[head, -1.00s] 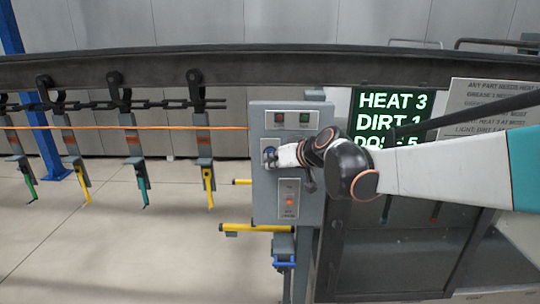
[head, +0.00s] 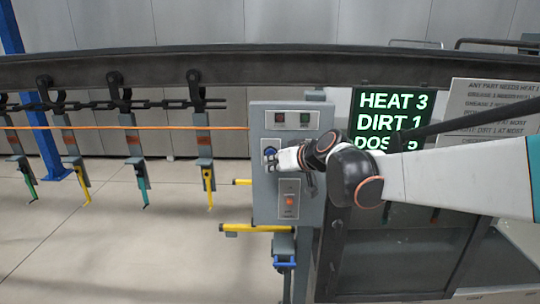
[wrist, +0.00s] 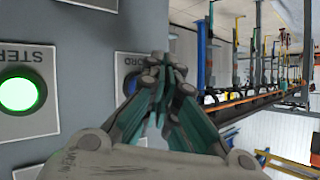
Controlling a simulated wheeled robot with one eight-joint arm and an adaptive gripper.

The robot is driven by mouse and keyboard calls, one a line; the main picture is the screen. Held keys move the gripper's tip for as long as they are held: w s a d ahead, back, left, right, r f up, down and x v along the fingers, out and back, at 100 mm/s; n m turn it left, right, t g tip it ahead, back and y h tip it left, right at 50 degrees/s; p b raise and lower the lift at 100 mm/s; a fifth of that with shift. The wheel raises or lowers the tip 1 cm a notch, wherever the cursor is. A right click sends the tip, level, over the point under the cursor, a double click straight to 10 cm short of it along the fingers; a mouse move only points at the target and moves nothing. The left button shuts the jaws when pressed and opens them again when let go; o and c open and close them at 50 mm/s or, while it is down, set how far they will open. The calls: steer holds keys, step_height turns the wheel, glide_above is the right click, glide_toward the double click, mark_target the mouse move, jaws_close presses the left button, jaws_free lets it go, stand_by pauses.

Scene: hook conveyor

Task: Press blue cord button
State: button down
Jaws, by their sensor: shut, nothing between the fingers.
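The blue cord button (head: 270,151) is on the grey control panel (head: 262,205), under the red and green lights. In the wrist view the blue button (wrist: 130,87) shows partly beside a plate lettered "ORD", and my fingers cover the rest. My gripper (head: 277,160) is shut and empty, with its fingertips right at the button's lower right edge in the head view. In the wrist view my gripper (wrist: 165,72) points at the panel beside the button. I cannot tell whether the tips touch it.
A lit green button (wrist: 18,94) on a plate lettered "STEP" is left in the wrist view. An orange lamp (head: 289,200) sits lower on the panel. Yellow bars (head: 250,228) stick out leftward. Hooks with coloured tools (head: 207,180) hang from the chain at left.

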steer(key=s, duration=0.5)
steer(key=shift+a, duration=0.1)
stand_by(0.7)
steer(key=s+d+f+m+g+h+b, duration=0.1)
steer(key=s+d+f+h+b, duration=0.1)
steer(key=s+d+f+b, duration=0.4)
steer(key=s+d+f+m+g+h+b, duration=0.1)
steer(key=s+d+f+b, duration=0.5)
steer(key=s+f+b, duration=0.7)
steer(key=s+d+f+m+g+h+b, duration=0.1)
steer(key=s+d+f+h+b, duration=0.3)
steer(key=f, duration=1.8)
steer(key=s+d+m+b, duration=0.1)
steer(key=s+d+b, duration=0.2)
steer(key=s+b, duration=0.2)
steer(key=shift+s+b, duration=0.4)
steer(key=shift+b, duration=1.45)
